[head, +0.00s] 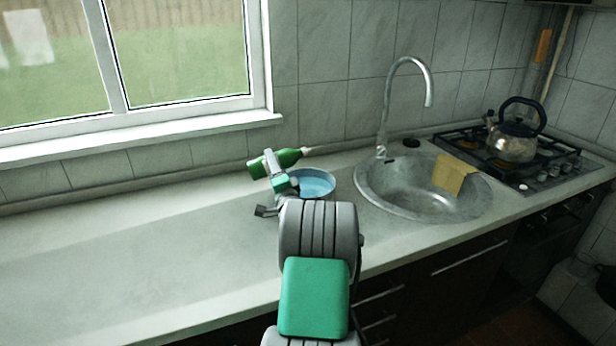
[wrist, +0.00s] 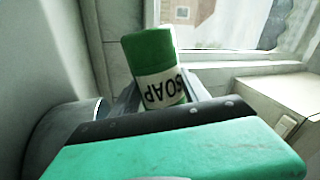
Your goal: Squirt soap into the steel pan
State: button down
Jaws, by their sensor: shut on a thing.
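The green soap bottle (head: 288,157) lies almost on its side in the head view, its pale nozzle pointing right and slightly up. My gripper (head: 271,166) is shut on it, around its left part. In the wrist view the bottle (wrist: 155,62) shows its white SOAP label upside down between my fingers. The steel pan (head: 327,194) stands on the counter left of the sink, with a light blue surface inside. The bottle is at the pan's far left side, nozzle near its back rim. My arm hides the pan's front. The pan's rim (wrist: 100,108) shows at left in the wrist view.
The steel sink (head: 400,203) with a tall tap (head: 384,110) and a yellow cloth (head: 452,174) is right of the pan. A kettle (head: 513,142) stands on the hob. The counter (head: 130,255) at left is clear. The tiled wall and window are behind.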

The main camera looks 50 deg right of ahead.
jog(key=shift+w+a+f+m+h+p, duration=0.1)
jog(key=shift+a+f+m+h+p, duration=0.15)
jog(key=shift+m+p, duration=0.3)
jog(key=shift+w+f+m+h+p, duration=0.15)
jog(key=shift+f+m+p, duration=0.2)
jog(key=shift+m, duration=0.3)
dwell(3.0)
